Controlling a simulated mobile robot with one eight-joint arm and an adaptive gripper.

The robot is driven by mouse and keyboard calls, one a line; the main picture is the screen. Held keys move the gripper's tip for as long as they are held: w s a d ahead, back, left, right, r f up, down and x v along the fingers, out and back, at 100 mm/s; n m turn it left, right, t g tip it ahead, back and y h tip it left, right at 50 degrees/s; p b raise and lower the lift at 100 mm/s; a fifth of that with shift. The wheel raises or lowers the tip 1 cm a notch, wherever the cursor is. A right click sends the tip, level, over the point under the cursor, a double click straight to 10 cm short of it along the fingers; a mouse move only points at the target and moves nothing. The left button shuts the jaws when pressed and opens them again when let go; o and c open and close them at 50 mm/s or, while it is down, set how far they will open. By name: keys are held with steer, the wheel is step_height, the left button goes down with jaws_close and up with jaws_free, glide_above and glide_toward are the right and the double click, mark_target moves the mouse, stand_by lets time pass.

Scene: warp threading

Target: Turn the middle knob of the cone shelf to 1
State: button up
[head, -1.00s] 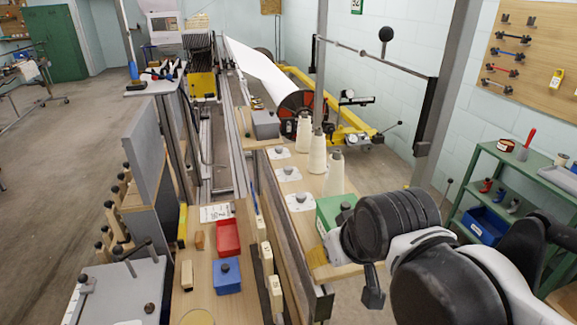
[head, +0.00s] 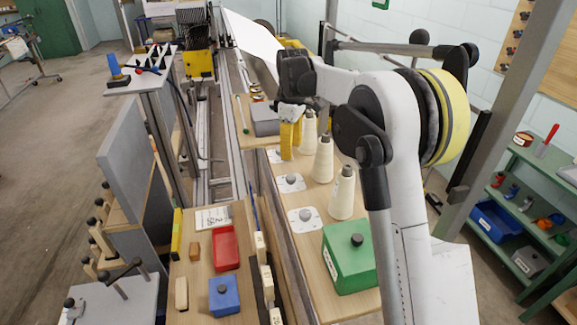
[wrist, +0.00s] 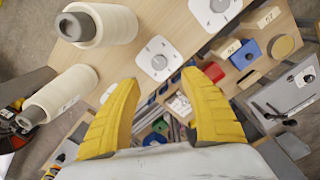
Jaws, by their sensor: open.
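The cone shelf (head: 318,262) is a pale wooden board with a row of cream thread cones and three grey knobs on white plates. The middle knob (head: 291,180) shows clear in the head view, between the near knob (head: 304,215) and the far one, which is partly covered by a yellow finger. My gripper (wrist: 160,78) is open and empty, above the far end of the shelf. In the wrist view one knob plate (wrist: 159,60) lies just beyond the fingertips and another (wrist: 217,6) at the top edge. I cannot tell which knobs these are or read their settings.
The cones (head: 343,192) stand close to the right of the knobs. A green box (head: 348,258) sits at the shelf's near end and a grey box (head: 265,120) beyond the far end. A red tray (head: 226,248) and blue box (head: 224,297) lie on the lower table at left.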

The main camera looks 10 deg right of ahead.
mark_target(291, 176)
steer(key=f+b, duration=0.3)
steer(key=f, duration=0.8)
steer(key=shift+w+f, duration=0.1)
steer(key=shift+w, duration=0.1)
jaws_close()
